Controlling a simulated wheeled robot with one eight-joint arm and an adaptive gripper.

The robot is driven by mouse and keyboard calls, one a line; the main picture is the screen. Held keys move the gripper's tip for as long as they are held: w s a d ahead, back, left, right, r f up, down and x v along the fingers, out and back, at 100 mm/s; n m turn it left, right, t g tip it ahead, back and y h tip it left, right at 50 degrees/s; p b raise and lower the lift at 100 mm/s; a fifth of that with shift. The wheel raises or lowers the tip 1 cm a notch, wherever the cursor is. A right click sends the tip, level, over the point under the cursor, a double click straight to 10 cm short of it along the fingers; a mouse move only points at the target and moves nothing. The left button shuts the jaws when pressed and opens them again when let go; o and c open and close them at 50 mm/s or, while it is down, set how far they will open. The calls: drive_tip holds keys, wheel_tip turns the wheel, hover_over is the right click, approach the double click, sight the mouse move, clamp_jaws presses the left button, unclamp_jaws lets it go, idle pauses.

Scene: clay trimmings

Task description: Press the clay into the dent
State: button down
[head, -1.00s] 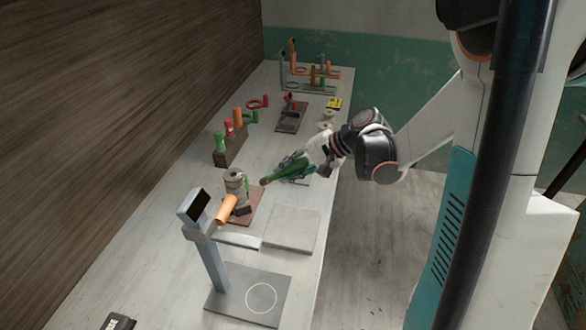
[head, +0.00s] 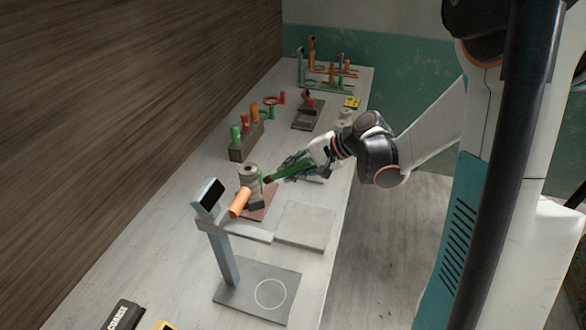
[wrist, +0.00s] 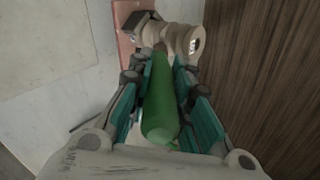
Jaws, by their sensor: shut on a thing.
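A beige-grey clay form (head: 247,176) of stacked round parts stands on a reddish board (head: 268,207). It also shows at the top of the wrist view (wrist: 181,38), with a round opening at its right end. My gripper (head: 284,172) is shut on a green tool (head: 297,167), a tapered, rounded piece lying lengthwise between the teal fingers in the wrist view (wrist: 160,105). The tool's dark tip points at the clay form and appears very close to its side. I cannot tell whether they touch. No separate clay lump or dent can be made out.
A grey stand with a dark screen (head: 209,196) and an orange cylinder (head: 240,203) stand in front of the clay. A pale square slab (head: 305,224) lies to the right. A rack (head: 246,146) with coloured pieces stands behind. A wooden wall borders the left.

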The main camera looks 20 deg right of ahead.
drive_tip(key=shift+w+a+f+b, duration=0.25)
drive_tip(key=shift+a+f+b, duration=0.05)
drive_tip(key=shift+f+b, duration=0.35)
drive_tip(key=shift+w+a, duration=0.15)
drive_tip(key=shift+a, duration=0.1)
idle(1.0)
idle(0.9)
drive_tip(key=shift+s+d+f+p+v, duration=0.1)
drive_tip(key=shift+d+f+p+v, duration=0.15)
drive_tip(key=shift+v, duration=0.85)
drive_tip(key=shift+s+d+f+p+v, duration=0.15)
drive_tip(key=shift+p+v, duration=0.2)
drive_tip(key=shift+v, duration=0.7)
drive_tip(key=shift+s+f+p+v, duration=0.1)
drive_tip(key=shift+f+p+v, duration=0.15)
drive_tip(key=shift+v, duration=0.85)
